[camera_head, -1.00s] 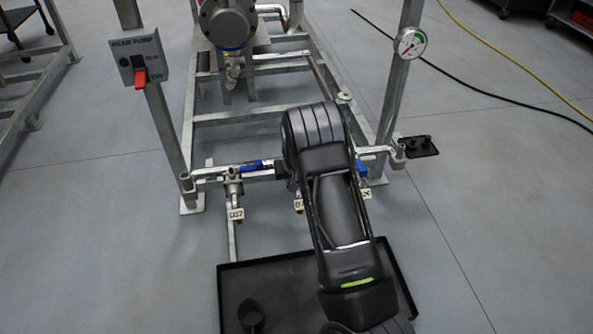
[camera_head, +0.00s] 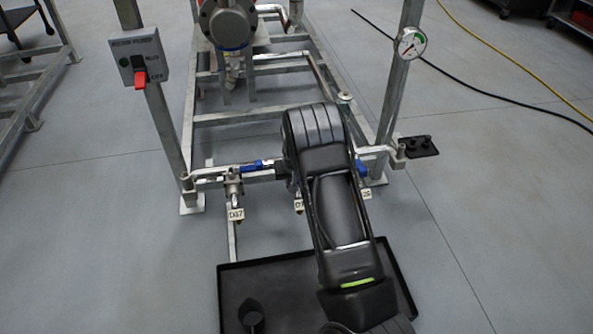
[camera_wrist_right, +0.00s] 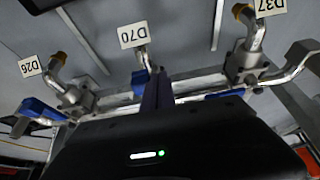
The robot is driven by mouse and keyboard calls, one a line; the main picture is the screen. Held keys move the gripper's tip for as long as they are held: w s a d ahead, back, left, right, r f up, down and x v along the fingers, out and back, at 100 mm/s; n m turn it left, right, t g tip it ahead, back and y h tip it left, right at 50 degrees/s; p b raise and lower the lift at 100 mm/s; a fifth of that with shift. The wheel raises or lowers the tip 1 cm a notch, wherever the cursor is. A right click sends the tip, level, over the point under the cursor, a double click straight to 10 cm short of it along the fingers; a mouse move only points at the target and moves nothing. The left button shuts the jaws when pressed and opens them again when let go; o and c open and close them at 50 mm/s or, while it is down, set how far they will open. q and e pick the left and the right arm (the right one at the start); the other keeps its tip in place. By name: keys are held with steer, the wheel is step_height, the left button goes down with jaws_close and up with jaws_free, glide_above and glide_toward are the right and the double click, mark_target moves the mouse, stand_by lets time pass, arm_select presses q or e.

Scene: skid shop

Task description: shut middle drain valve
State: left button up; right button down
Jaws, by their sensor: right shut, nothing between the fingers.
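Three valves with blue levers hang on a horizontal pipe. In the right wrist view the middle one bears the tag D70 (camera_wrist_right: 133,34), between the tags D26 (camera_wrist_right: 30,66) and D37 (camera_wrist_right: 271,6). A bit of blue (camera_wrist_right: 141,77) shows at the middle valve; its lever is mostly hidden, so I cannot tell its angle. My right gripper (camera_wrist_right: 157,95) is shut and empty, right at the middle valve; contact is unclear. In the head view my right arm covers most of that valve. The D37 lever (camera_head: 252,166) lies along the pipe. My left gripper is out of view.
A black tray (camera_head: 228,298) lies on the floor below the valves, with a dark cup-like object (camera_head: 250,313) in it. A switch box (camera_head: 139,58) with a red handle and a gauge (camera_head: 411,42) sit on the frame posts.

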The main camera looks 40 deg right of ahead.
stand_by(0.4)
steer(key=shift+s+d+b, duration=0.35)
steer(key=shift+s+d, duration=0.4)
steer(key=shift+d, duration=0.15)
steer(key=shift+s+d+b, duration=0.25)
steer(key=shift+d, duration=0.25)
steer(key=shift+s+d+b, duration=0.25)
steer(key=shift+d, duration=0.35)
